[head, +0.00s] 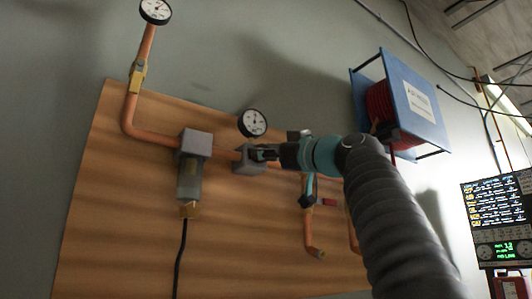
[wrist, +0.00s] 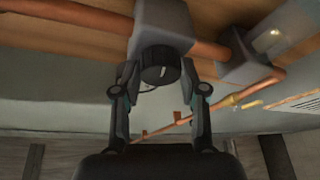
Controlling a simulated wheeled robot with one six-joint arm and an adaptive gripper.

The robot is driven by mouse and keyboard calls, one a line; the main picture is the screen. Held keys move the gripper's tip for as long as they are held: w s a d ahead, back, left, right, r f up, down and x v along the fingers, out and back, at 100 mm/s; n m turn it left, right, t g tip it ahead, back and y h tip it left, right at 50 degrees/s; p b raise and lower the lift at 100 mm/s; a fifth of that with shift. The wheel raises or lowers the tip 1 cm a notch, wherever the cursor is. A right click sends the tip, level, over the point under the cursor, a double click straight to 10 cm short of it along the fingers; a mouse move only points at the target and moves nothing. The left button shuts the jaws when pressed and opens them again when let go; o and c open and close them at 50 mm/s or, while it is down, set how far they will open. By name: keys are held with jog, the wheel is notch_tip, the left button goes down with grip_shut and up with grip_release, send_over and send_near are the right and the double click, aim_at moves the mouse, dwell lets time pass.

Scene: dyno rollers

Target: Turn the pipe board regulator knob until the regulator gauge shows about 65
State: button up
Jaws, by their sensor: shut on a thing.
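The regulator is a grey block (head: 247,165) on the copper pipe of the wooden pipe board, and it also shows at the top of the wrist view (wrist: 163,25). Its black round knob (wrist: 160,66) has a pale mark on its face. My gripper (wrist: 160,75) has one finger on each side of the knob and is shut on it. In the head view my gripper (head: 264,153) hides the knob. The regulator gauge (head: 252,122), a white dial with a black rim, stands just above the block. Its needle is too small to read surely.
A second gauge (head: 155,11) sits atop the pipe at upper left. A grey filter body (head: 190,170) hangs left of the regulator. Pipe branches (head: 309,215) drop to the right. A blue hose reel (head: 408,98) and a lit screen (head: 497,215) are farther right.

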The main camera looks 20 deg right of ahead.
jog(key=shift+r+n+g+y, duration=0.1)
jog(key=shift+n+g+y, duration=0.2)
jog(key=shift+n, duration=0.7)
jog(key=o, duration=1.2)
jog(key=shift+c, duration=0.2)
jog(key=shift+s+d, duration=0.1)
jog(key=shift+s, duration=0.05)
jog(key=v, duration=1.1)
jog(key=shift+s+d, duration=0.2)
jog(key=shift+s, duration=0.1)
